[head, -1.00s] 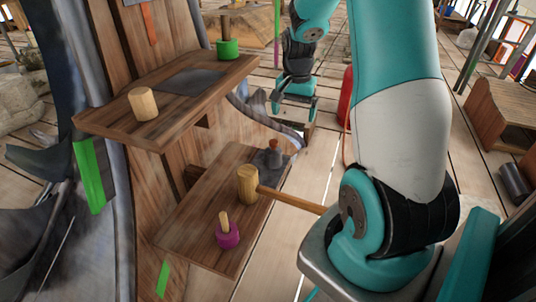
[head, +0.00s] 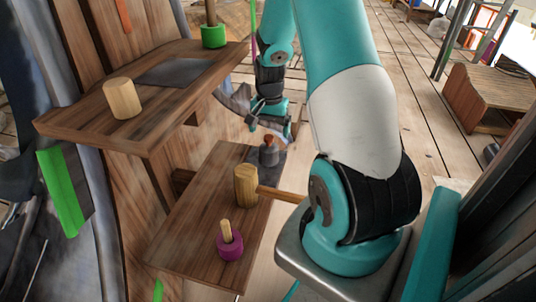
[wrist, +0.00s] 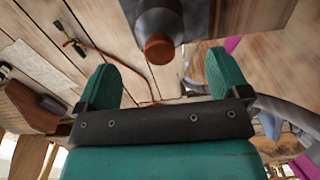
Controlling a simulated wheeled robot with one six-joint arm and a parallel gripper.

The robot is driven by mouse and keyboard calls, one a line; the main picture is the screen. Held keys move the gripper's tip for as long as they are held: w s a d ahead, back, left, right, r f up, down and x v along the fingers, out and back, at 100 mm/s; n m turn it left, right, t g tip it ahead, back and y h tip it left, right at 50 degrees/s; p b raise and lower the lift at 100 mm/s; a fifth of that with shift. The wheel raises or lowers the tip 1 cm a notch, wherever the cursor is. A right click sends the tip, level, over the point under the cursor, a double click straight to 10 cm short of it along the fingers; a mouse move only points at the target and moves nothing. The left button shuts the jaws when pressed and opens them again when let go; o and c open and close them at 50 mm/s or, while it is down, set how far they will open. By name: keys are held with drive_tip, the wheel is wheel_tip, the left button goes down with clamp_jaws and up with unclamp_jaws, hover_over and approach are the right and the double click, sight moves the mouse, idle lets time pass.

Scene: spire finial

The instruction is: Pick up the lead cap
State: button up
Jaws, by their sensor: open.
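The lead cap (head: 269,155) is a small dark grey piece with a reddish-brown knob on top. It stands upright on a grey patch at the far end of the lower wooden shelf. My gripper (head: 270,130) is open and empty, close to the cap and just behind or above it in the head view. In the wrist view the cap (wrist: 162,17) is at the top centre, its knob pointing toward my open gripper (wrist: 162,72). The knob lies just beyond the fingertips, roughly centred between them, and neither finger touches it.
The upper shelf (head: 85,117) overhangs to the left, with a wooden cylinder (head: 122,98) and a green pot (head: 214,36). Plank floor lies open behind.

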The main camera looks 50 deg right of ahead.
sight(269, 146)
drive_tip(key=f+b, duration=0.1)
drive_tip(key=f, duration=0.1)
drive_tip(key=f+b, duration=0.1)
drive_tip(key=f, duration=0.1)
drive_tip(key=f+b, duration=0.1)
drive_tip(key=f, duration=0.1)
drive_tip(key=shift+s+a+f, duration=0.1)
drive_tip(key=shift+a+f, duration=0.15)
drive_tip(key=shift+f, duration=0.05)
drive_tip(key=shift+c, duration=0.2)
